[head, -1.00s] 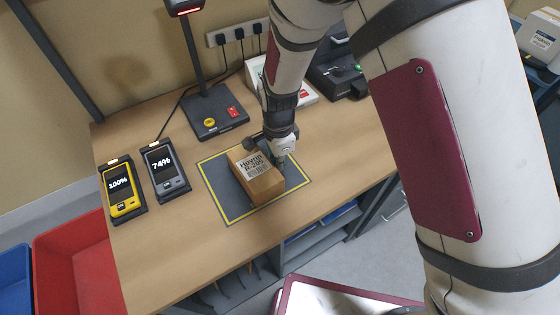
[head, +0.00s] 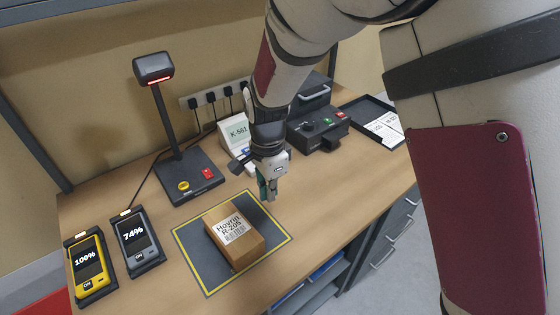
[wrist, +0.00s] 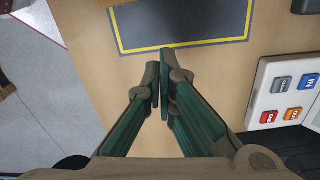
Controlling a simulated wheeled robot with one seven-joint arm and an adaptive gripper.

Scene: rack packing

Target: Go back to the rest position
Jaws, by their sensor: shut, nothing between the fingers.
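My gripper (head: 270,190) is shut and empty above the table, just behind and to the right of the cardboard box. In the wrist view its fingertips (wrist: 160,68) meet, with bare wood below them. The cardboard box (head: 234,241), labelled "Hoyrin R-205", sits apart from the gripper on the dark mat with a yellow border (head: 195,250). In the wrist view the mat (wrist: 185,22) lies at the top, and only a sliver of the box shows at the edge.
A scanner stand (head: 180,178) rises behind the mat. A yellow handheld (head: 88,266) and a grey handheld (head: 137,245) are docked at left. A white device reading K-561 (head: 235,132), a black device with buttons (head: 318,130) and a black tray (head: 375,122) stand behind and right. The right-hand tabletop is clear.

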